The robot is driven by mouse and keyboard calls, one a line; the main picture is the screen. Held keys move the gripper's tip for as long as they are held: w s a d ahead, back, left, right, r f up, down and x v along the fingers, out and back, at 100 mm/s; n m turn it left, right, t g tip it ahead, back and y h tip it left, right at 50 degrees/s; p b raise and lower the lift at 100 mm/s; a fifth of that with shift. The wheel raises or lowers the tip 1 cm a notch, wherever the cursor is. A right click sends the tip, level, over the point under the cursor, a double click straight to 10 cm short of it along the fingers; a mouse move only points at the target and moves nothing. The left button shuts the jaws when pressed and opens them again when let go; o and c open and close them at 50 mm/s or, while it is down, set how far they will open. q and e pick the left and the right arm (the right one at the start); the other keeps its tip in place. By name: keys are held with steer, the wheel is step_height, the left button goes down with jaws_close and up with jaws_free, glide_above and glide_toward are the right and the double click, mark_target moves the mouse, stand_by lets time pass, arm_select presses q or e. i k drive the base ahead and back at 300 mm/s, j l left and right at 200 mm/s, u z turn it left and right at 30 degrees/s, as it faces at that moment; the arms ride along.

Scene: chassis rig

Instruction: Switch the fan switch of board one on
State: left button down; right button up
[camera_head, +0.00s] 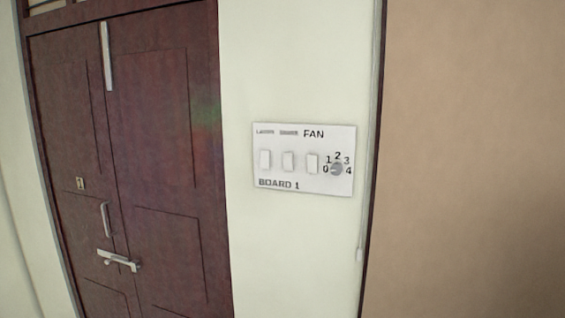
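Board one (304,186) is a white plate on the pale wall, marked "BOARD 1" along its lower edge. Three white rocker switches sit in a row on it. The rightmost switch (312,164) is below the word "FAN". To its right is a round grey knob (336,169) with the numbers 0 to 4 around it. The labels above the other two switches are too small to read surely. I cannot tell from here which way the fan switch is tipped. Neither of my grippers is in view.
A dark reddish-brown double door (160,120) stands left of the board, shut, with a metal bolt (119,260) and a handle (105,219). A tan panel (475,160) fills the right side. The wall around the board is bare.

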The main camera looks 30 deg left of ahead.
mark_target(312, 160)
steer(key=i+j+u, duration=0.15)
steer(key=u, duration=0.35)
steer(key=i+l+u, duration=0.25)
steer(key=u, duration=0.15)
steer(key=i, duration=0.05)
